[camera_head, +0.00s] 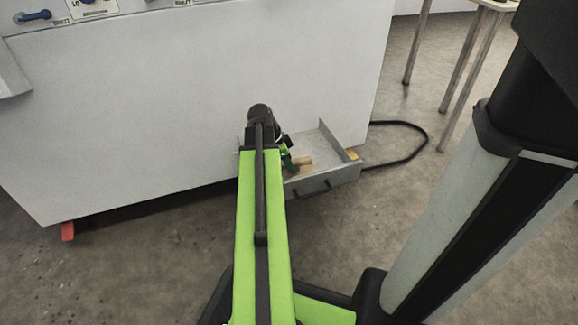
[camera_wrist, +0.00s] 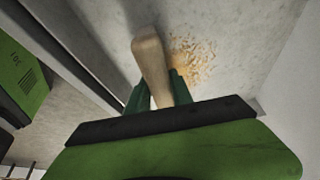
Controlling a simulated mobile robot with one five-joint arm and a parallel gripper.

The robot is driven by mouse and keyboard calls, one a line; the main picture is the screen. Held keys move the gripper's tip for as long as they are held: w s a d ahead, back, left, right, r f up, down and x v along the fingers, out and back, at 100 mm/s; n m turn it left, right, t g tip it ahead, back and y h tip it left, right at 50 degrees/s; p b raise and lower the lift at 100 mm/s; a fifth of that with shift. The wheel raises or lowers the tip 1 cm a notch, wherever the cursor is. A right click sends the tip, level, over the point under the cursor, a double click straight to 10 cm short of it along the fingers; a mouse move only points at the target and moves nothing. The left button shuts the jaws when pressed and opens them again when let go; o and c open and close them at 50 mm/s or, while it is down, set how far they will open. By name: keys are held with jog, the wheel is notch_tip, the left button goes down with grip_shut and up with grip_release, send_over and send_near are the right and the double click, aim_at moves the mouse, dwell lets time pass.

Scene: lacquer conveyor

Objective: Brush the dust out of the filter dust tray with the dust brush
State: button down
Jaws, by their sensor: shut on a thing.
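The filter dust tray (camera_head: 325,184) is a grey, open drawer sticking out low from the white cabinet in the head view. In the wrist view, its grey floor (camera_wrist: 235,25) carries a scatter of tan dust (camera_wrist: 195,58). My gripper (camera_head: 288,160) is over the left part of the tray, partly hidden by my arm. In the wrist view, my green fingers (camera_wrist: 157,92) are shut on the dust brush's pale wooden handle (camera_wrist: 152,58), with the dust just right of it. The brush handle (camera_head: 303,161) also shows in the head view. The bristles are hidden.
The white cabinet (camera_head: 200,100) fills the space behind the tray. A black hose or cable (camera_head: 425,140) loops on the floor to the right. Metal table legs (camera_head: 470,60) stand at the upper right. The floor (camera_head: 345,230) before the tray is clear.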

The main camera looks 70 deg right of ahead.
aim_at(297, 160)
jog(key=shift+f+b, duration=0.95)
jog(key=shift+b, duration=0.05)
dwell(0.4)
jog(key=shift+s+d, duration=0.1)
jog(key=shift+s+d+r, duration=0.1)
jog(key=shift+s+d, duration=1)
jog(key=shift+s, duration=0.25)
jog(key=shift+s+d, duration=1.2)
jog(key=shift+s, duration=0.3)
jog(key=shift+s+d, duration=1.2)
jog(key=shift+s, duration=0.3)
